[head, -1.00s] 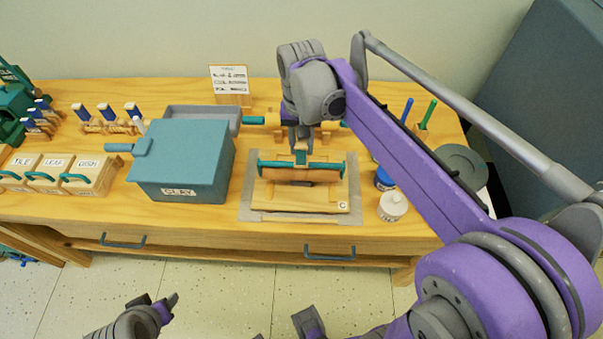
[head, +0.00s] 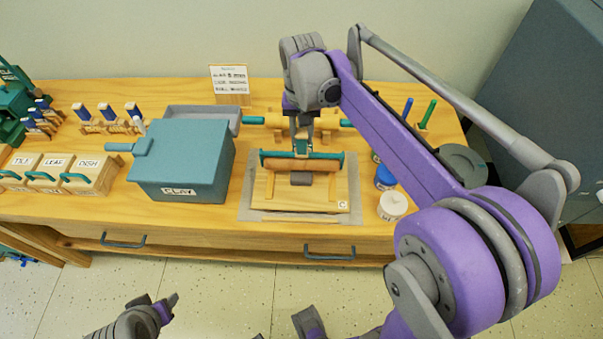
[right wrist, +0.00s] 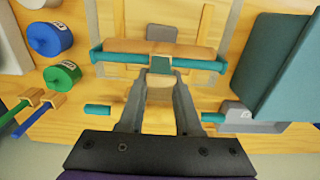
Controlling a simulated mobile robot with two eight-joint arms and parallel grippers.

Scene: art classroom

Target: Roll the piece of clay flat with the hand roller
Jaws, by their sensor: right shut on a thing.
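The hand roller (head: 278,163), a wooden cylinder in a teal frame, lies across the wooden board marked C (head: 268,192). The small grey piece of clay (head: 301,179) sits on the board just in front of the roller, looking like a short block. In the right wrist view the roller (right wrist: 120,48) spans the board and the clay (right wrist: 162,33) shows just beyond it. My right gripper (head: 302,136) is shut on the roller's teal handle (right wrist: 160,65). What seems to be my left gripper (head: 152,305) hangs low in front of the table; its jaws are unclear.
A teal CLAY box (head: 190,160) stands left of the board. A rolling pin with teal ends (head: 253,120) lies behind. A blue jar (head: 385,177) and a white jar (head: 393,206) stand close on the right. A grey mat (head: 250,214) lies under the board.

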